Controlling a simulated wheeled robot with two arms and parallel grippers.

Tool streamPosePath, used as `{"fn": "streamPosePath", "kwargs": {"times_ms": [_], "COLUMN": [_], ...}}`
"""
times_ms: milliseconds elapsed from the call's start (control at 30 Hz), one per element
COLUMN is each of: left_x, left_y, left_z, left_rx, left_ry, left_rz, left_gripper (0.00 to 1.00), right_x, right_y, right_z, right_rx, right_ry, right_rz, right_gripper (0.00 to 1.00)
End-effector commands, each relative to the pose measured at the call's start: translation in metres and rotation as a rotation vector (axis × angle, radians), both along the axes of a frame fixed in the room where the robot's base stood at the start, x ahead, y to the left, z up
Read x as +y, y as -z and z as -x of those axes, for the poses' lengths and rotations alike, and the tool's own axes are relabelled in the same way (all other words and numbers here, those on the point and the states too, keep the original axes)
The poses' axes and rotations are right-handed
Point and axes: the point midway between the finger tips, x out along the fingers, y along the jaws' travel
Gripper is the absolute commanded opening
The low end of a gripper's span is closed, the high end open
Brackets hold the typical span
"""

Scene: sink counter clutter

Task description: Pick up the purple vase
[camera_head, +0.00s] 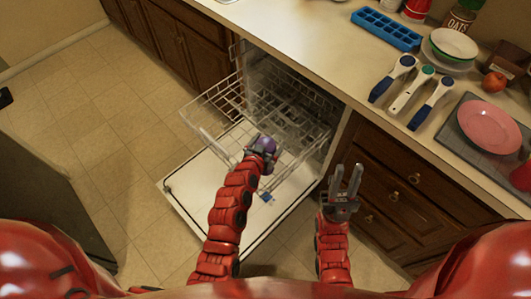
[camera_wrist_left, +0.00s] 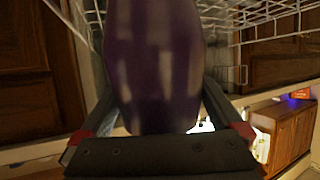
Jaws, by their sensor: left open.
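The purple vase (camera_head: 266,142) shows in the head view just past my left gripper (camera_head: 263,151), over the open dishwasher. In the left wrist view the dark purple vase (camera_wrist_left: 155,65) fills the middle, with one finger of my left gripper on each side of it. The left gripper is open around the vase. The vase's top end is cut off by the frame, and I cannot tell what supports it. My right gripper (camera_head: 346,180) is open and empty, in front of the wooden drawers.
The dishwasher's upper rack (camera_head: 215,105) is pulled out over its lowered door (camera_head: 185,190). The counter (camera_head: 300,50) holds a blue ice tray (camera_head: 386,28), several scoop-like utensils, bowls (camera_head: 453,44), an apple (camera_head: 494,82) and a pink plate (camera_head: 490,127).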

Motion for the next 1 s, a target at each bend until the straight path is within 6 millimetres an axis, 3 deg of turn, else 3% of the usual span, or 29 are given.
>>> {"fn": "streamPosePath", "kwargs": {"times_ms": [133, 667, 1000], "left_x": [0.0002, 0.0002, -0.0006], "left_y": [0.0007, 0.0011, -0.0024], "left_z": [0.0005, 0.0009, 0.0009], "left_rx": [0.001, 0.002, 0.003], "left_ry": [0.0, 0.001, 0.002], "left_rz": [0.0, 0.0, 0.002], "left_gripper": [1.0, 0.05, 0.04], "right_x": [0.0, 0.0, 0.0001], "right_y": [0.0003, 0.0004, 0.0009], "right_z": [0.0, 0.0, 0.0001], "right_rx": [0.0, 0.0, 0.0], "right_ry": [0.0, 0.0, 0.0], "right_rz": [0.0, 0.0, 0.0], "right_gripper": [0.3, 0.3, 0.3]}}
